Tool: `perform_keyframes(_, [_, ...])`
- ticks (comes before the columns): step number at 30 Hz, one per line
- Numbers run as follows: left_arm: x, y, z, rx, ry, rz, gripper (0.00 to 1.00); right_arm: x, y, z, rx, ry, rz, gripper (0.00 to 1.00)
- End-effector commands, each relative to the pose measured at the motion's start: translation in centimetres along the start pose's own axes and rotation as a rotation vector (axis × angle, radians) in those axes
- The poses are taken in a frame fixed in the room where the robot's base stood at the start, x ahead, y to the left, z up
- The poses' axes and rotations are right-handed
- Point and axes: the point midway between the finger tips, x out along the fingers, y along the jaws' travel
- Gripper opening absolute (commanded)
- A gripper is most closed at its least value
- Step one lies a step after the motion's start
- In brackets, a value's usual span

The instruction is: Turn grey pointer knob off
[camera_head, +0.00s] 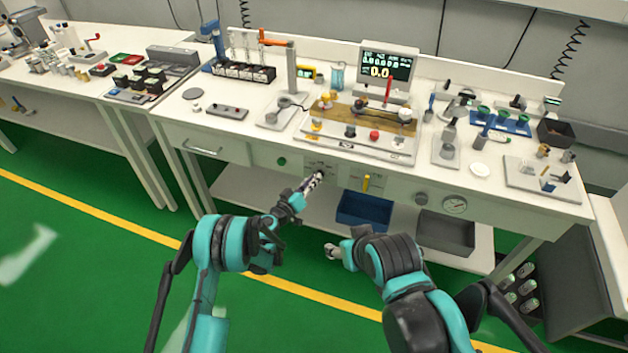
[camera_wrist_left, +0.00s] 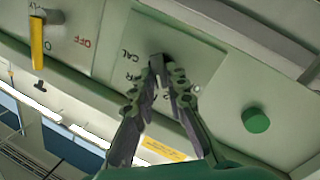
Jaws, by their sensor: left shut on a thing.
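The grey pointer knob (camera_wrist_left: 156,59) is on the bench's front panel, with CAL and other partly hidden lettering around it. My left gripper (camera_wrist_left: 160,72) has its fingertips together on the knob and is shut on it. The fingers cover most of the knob, so its pointing direction cannot be read. In the head view the left gripper (camera_head: 317,178) reaches the front panel below the worktop, and hides the knob there. My right gripper (camera_head: 332,251) hangs low in front of the bench, away from the panel; its jaw opening is too small to tell.
A yellow lever (camera_head: 367,183) with an OFF label sits right of the knob, and a green button (camera_head: 281,161) sits left. A blue bin (camera_head: 363,211) and a grey bin (camera_head: 446,232) stand below. The worktop (camera_head: 235,126) above is crowded. Green floor in front is clear.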

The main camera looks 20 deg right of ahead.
Motion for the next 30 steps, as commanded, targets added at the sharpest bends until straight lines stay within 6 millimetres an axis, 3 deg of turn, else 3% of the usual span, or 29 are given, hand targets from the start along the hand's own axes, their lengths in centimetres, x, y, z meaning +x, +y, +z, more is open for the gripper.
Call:
perform_keyframes(18, [-0.05,-0.47,0.61,-0.537,0.107,0.092,0.0,0.02,0.0,0.01,0.0,0.0,0.0,0.56])
perform_keyframes(30, [-0.03,-0.58,0.79,-0.729,0.146,0.124,0.0,0.02,0.0,0.02,0.0,0.0,0.0,0.56])
